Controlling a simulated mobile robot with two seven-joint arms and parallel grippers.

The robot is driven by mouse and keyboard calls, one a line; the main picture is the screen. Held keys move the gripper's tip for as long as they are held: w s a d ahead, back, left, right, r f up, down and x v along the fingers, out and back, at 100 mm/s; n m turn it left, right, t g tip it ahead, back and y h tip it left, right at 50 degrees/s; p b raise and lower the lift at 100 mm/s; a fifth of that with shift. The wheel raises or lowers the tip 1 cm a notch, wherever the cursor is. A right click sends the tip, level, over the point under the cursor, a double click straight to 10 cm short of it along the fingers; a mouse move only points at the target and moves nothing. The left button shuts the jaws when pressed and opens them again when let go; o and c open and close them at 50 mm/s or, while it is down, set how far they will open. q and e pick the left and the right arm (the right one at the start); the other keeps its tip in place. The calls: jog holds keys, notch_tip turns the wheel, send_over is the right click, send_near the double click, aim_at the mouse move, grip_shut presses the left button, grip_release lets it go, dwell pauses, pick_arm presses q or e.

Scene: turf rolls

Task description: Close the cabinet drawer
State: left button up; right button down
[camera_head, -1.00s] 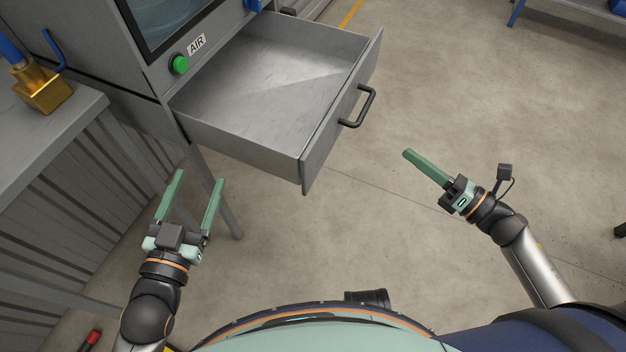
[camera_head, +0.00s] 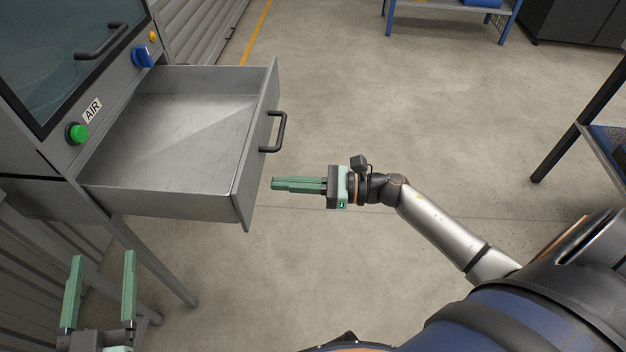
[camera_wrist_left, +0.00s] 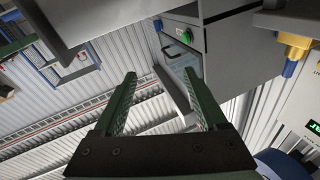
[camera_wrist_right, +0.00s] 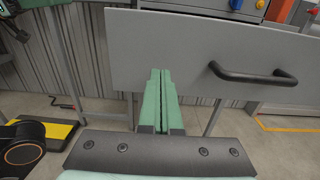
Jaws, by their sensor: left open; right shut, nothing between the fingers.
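The cabinet drawer (camera_head: 150,150) is pulled out and empty, with a black bar handle (camera_head: 277,132) on its front panel. The front panel also shows in the right wrist view (camera_wrist_right: 160,50), with the handle (camera_wrist_right: 252,73) right of the fingers. My right gripper (camera_head: 273,184) is shut and empty, pointing at the front panel below the handle; a gap to the panel shows in the head view. My left gripper (camera_head: 101,262) is open and empty, low at the left, below and in front of the cabinet; in the left wrist view its fingers (camera_wrist_left: 158,88) are apart.
The grey cabinet (camera_head: 30,150) has a green button (camera_head: 77,133) and a blue knob (camera_head: 143,56). A blue-legged table (camera_head: 440,8) stands at the back and a dark-framed one (camera_head: 590,125) at the right.

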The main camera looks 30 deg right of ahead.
aim_at(252, 182)
jog(key=x, duration=0.3)
jog(key=shift+w+a, duration=0.1)
jog(key=shift+a, duration=0.05)
pick_arm(q)
jog(key=shift+f, duration=0.25)
pick_arm(e)
jog(key=shift+w+a, duration=0.1)
jog(key=shift+a, duration=0.1)
